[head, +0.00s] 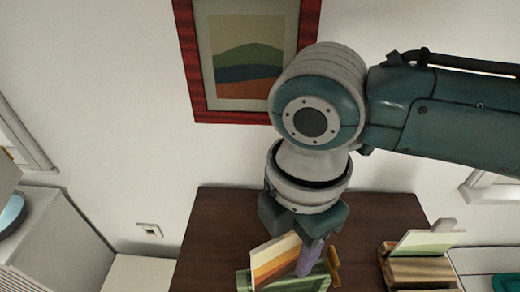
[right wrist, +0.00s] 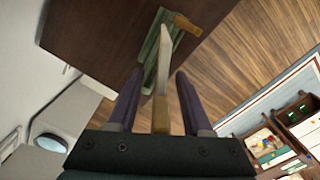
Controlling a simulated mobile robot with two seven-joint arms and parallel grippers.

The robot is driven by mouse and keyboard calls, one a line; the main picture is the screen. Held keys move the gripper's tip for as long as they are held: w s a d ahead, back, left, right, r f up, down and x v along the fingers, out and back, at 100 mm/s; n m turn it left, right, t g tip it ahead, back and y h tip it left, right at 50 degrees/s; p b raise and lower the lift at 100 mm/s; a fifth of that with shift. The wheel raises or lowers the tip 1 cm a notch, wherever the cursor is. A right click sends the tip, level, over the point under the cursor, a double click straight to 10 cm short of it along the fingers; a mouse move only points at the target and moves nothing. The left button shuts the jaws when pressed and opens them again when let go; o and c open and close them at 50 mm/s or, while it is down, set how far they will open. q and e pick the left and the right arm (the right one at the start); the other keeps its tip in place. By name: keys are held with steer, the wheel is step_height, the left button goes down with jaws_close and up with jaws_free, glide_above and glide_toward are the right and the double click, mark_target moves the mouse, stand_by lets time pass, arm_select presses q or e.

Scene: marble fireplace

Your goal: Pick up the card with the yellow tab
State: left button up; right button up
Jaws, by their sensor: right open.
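A card with orange, brown and cream stripes (head: 276,262) stands tilted in a green holder (head: 243,281) on the dark wooden table. In the right wrist view the card shows edge-on as a pale strip (right wrist: 164,62) above the green holder (right wrist: 150,60). A tan-yellow tab (right wrist: 160,115) sticks up from it towards my camera. My right gripper (head: 310,258) points down over this card. In the wrist view its two purple fingers (right wrist: 157,92) are open, one each side of the tab, with gaps between. The tab is hidden in the head view. My left gripper is not in view.
A wooden holder (head: 420,272) with a pale green card (head: 428,243) and a pale tab stands to the right on the table (head: 215,245). A yellow-brown piece (head: 334,267) sits beside the green holder. A red-framed picture (head: 187,60) hangs on the wall behind.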

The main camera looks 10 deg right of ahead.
jaws_close()
stand_by(0.5)
steer(key=shift+r, duration=0.1)
step_height(320, 180, up, 19)
steer(key=p, duration=0.2)
steer(key=w+d+r+m, duration=0.1)
steer(key=d+r+m, duration=0.3)
steer(key=m, duration=0.7)
steer(key=w+d+r+m, duration=0.1)
steer(key=d+r+m, duration=0.35)
steer(key=m, duration=0.55)
steer(key=s+r+p, duration=0.3)
steer(key=r+p, duration=1.2)
steer(key=p, duration=0.1)
steer(key=s+r+p, duration=0.3)
steer(key=r+p, duration=1.2)
steer(key=p, duration=0.1)
steer(key=shift+a, duration=0.3)
